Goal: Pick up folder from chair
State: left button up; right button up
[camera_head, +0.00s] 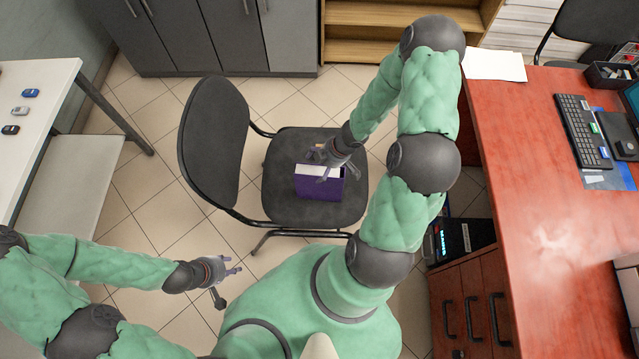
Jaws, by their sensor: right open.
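A purple folder (319,188) with white paper edges stands on the dark seat of the chair (283,152). My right gripper (333,173) is over the folder's upper right part, with its fingers close around the top edge. The fingers are open; whether they touch the folder I cannot tell, and they hide part of it. My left gripper (232,270) is in the lower middle over the tiled floor, left of and below the chair. Its fingers are spread apart with nothing between them.
A red-brown desk (540,230) with a keyboard (582,132) and papers stands at the right, drawers beneath it. A white table (40,100) with small toy-like cars is at the left. Grey cabinets (200,35) stand behind the chair. Tiled floor left of the chair is free.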

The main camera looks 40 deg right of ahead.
jog(key=b+x, duration=0.3)
jog(key=x, duration=0.1)
jog(key=shift+f+b, duration=0.3)
jog(key=shift+f, duration=0.05)
jog(key=shift+f, duration=0.25)
dwell(0.3)
jog(key=c, duration=1.8)
jog(key=shift+r, duration=0.1)
